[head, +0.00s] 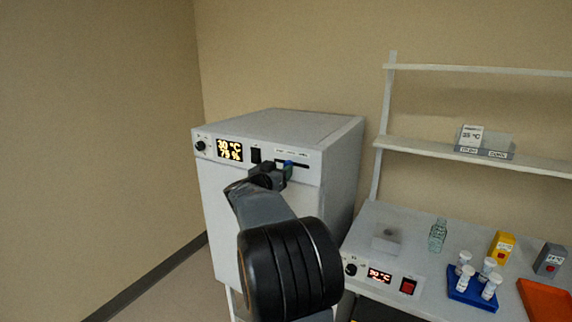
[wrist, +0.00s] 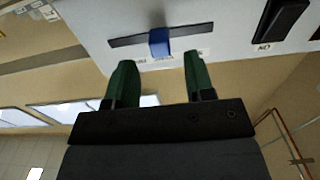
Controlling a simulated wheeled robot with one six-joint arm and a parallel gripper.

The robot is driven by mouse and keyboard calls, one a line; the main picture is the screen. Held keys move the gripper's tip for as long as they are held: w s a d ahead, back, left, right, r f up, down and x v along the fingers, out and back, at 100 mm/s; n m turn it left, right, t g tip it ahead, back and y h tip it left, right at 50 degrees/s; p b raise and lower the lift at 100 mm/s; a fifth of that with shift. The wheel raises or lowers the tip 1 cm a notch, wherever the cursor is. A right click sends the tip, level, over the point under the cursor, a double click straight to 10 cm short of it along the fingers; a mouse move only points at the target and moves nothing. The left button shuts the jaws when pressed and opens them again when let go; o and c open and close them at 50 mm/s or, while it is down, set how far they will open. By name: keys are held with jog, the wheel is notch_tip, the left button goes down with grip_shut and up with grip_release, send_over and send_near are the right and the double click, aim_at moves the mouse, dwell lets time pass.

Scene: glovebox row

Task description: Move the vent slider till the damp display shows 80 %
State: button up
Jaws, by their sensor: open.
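The vent slider is a blue knob (head: 288,163) in a dark horizontal slot (head: 302,166) on the upper front of the white cabinet (head: 345,150). The damp display (head: 230,150) at upper left reads 30 °C above a percentage in the seventies; its last digit is hard to read. My gripper (head: 280,173) is at the slot and partly hides it. In the wrist view, my open gripper (wrist: 160,66) has its green fingers on either side of the blue knob (wrist: 159,42), with a gap on each side. I cannot tell whether the tips reach past the knob.
A black switch (head: 255,155) and a round knob (head: 200,145) are on the same panel. At right, a bench holds a blue rack of white-capped vials (head: 476,288), a glass bottle (head: 437,235), a yellow box (head: 501,247) and an orange tray (head: 545,300). A shelf (head: 480,155) hangs above.

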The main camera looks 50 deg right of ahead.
aim_at(286, 163)
jog(key=shift+p+x, duration=0.3)
jog(key=shift+x, duration=1.8)
grip_shut()
